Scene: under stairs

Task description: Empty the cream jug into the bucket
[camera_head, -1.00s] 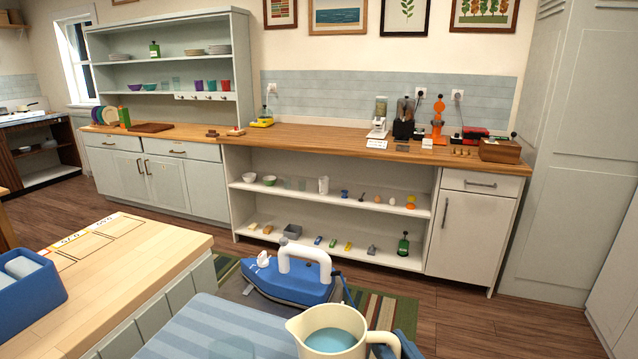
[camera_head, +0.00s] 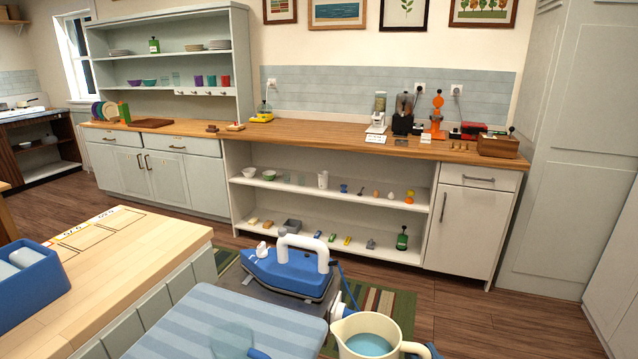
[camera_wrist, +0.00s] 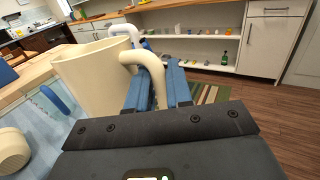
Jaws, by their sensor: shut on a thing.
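The cream jug (camera_head: 352,347) is at the bottom of the head view, with blue liquid (camera_head: 369,344) inside below its rim. It looks roughly upright there, beside the right corner of the striped ironing board (camera_head: 215,312). In the wrist view the jug (camera_wrist: 88,78) stands left of my gripper (camera_wrist: 160,88), whose blue fingers are shut on its curved handle (camera_wrist: 145,62). In the head view only a small blue part of the gripper shows, right of the jug. I cannot make out a bucket in either view.
A blue iron with a white handle (camera_head: 287,272) stands at the board's far end. A clear glass (camera_head: 232,338) is on the board. A wooden counter (camera_head: 140,240) with a blue bin (camera_head: 30,295) is at left. Open floor (camera_head: 470,315) lies right of the jug.

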